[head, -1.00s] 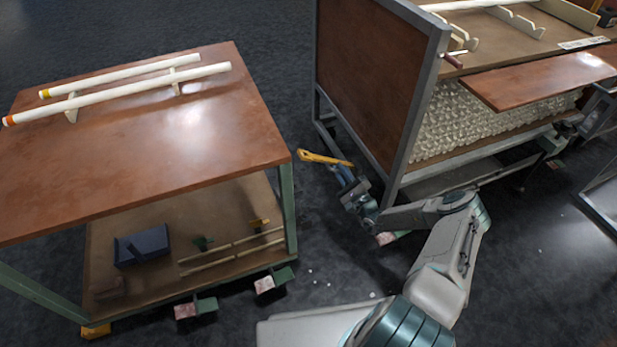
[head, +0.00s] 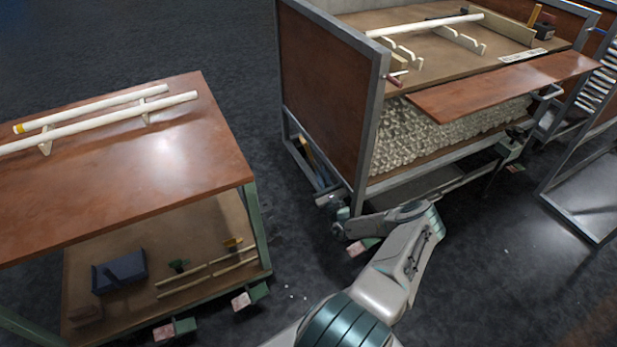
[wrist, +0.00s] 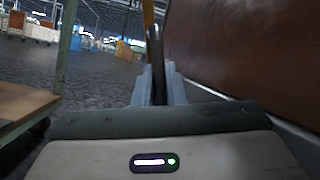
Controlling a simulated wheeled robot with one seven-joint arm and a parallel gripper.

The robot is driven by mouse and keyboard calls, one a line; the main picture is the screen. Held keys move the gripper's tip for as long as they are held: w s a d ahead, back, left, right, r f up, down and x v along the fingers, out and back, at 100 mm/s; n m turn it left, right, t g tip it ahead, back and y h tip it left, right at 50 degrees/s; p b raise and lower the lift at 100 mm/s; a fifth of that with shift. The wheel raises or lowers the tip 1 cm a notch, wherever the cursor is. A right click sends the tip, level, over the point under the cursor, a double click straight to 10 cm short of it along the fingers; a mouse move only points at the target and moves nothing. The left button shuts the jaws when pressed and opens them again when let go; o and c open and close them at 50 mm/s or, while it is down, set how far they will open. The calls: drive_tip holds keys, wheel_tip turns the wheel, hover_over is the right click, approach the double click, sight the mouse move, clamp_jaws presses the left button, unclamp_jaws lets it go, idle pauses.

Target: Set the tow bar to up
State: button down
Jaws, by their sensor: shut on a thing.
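The tow bar is a thin yellow and dark bar; in the wrist view the tow bar (wrist: 149,18) rises upright between my fingers. My gripper (wrist: 157,84) is shut on its dark part. In the head view, a short yellow piece of the tow bar (head: 306,149) shows close beside the end panel of the right-hand cart (head: 330,95). My gripper is low at that cart's end, partly hidden by the cart frame and my own wrist. The bar's lower end and hinge are hidden.
A second cart (head: 190,215) with a brown top and white glass tubes stands to the left. Dark open floor (head: 225,40) lies between the carts and behind. The right-hand cart's grey frame post stands close to my wrist.

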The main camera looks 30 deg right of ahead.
drive_tip(key=shift+d+r, duration=0.1)
drive_tip(key=shift+d, duration=0.05)
drive_tip(key=c, duration=1.5)
unclamp_jaws()
drive_tip(key=shift+w+a, duration=0.1)
drive_tip(key=shift+a, duration=0.1)
